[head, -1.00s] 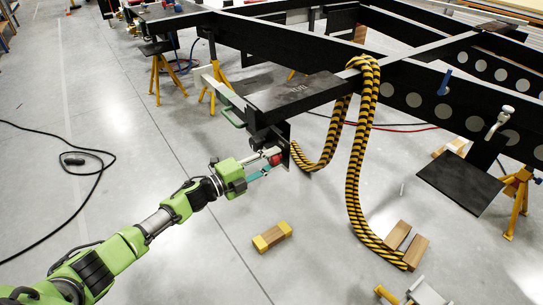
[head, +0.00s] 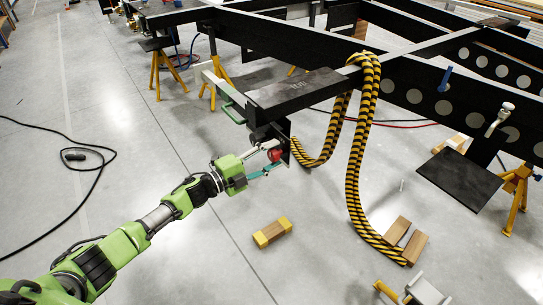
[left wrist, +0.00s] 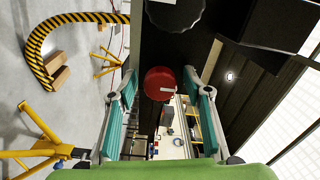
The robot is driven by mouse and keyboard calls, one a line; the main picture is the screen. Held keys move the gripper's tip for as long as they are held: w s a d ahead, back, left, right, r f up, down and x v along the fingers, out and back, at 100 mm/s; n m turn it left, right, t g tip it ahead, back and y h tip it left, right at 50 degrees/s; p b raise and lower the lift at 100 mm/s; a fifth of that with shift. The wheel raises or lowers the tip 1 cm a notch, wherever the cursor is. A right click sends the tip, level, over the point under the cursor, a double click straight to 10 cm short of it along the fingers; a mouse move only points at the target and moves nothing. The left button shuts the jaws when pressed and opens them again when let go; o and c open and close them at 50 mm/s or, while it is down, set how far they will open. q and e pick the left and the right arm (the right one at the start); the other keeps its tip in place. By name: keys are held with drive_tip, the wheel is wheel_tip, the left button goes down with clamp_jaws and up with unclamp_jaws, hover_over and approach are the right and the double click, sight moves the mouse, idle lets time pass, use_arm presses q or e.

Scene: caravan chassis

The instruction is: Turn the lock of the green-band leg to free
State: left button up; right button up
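A round red knob (head: 276,155) shows at the lower end of dark parts under the near corner of the black chassis (head: 296,92). It also shows in the left wrist view as a red disc with a pale mark (left wrist: 160,83). My left gripper (head: 268,158) points at the knob, with one finger on each side of it. In the left wrist view my left gripper (left wrist: 161,95) is open, its teal pads apart from the knob with gaps on both sides. I cannot make out a green band on a leg. My right gripper is not in view.
A yellow-black striped hose (head: 356,170) hangs over the chassis close to the right of the knob. A green handle (head: 231,112) sits on the corner's left side. A wooden block with yellow ends (head: 272,232) lies on the floor. The floor left of my arm holds a black cable (head: 101,158).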

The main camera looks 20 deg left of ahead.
use_arm(q)
drive_tip(key=v, duration=1.2)
idle(0.3)
